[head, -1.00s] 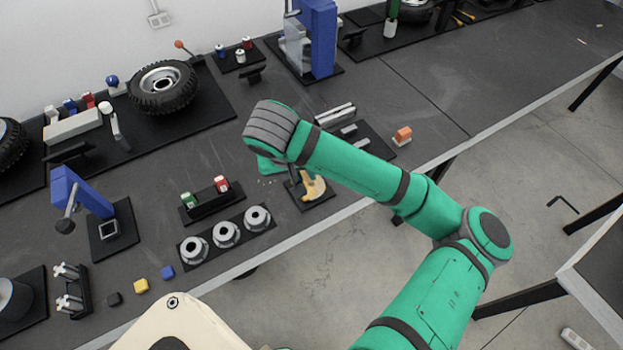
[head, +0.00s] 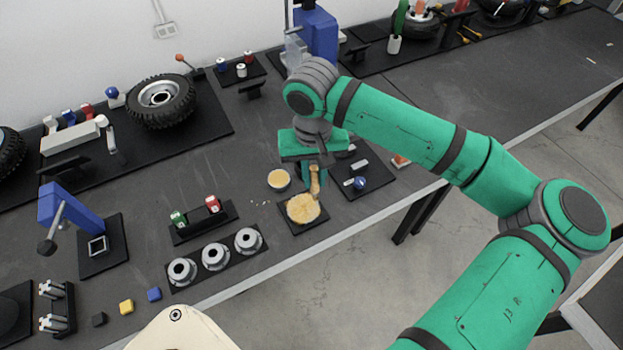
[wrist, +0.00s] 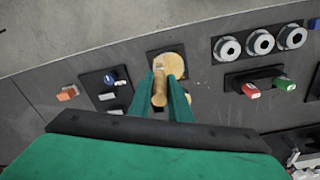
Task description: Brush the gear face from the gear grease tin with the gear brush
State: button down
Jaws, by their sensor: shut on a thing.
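My gripper (head: 318,168) is shut on the wooden handle of the gear brush (head: 315,184). In the wrist view the brush (wrist: 159,90) sits between the two green fingers of my gripper (wrist: 169,84). The gear face (head: 303,209) is a round, yellowish disc on a small black pad near the bench's front edge. The brush's lower end is over or at its far rim; I cannot tell whether it touches. The gear face (wrist: 172,65) also shows just beyond the fingertips. The grease tin (head: 279,180), round with yellow contents, stands behind and left of the gear face.
A tray with several grey flanged rings (head: 215,257) and a rack with green and red pieces (head: 204,222) lie to the left. A black mat with a blue knob (head: 360,183) lies to the right. The bench's front edge is close.

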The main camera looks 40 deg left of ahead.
aim_at(312, 193)
jog(key=shift+w+r, duration=0.25)
jog(key=shift+r, duration=0.05)
jog(key=shift+g, duration=0.3)
jog(key=shift+f, duration=2.45)
jog(key=shift+a, duration=0.15)
jog(key=shift+s+a+r, duration=0.2)
jog(key=shift+r, duration=0.2)
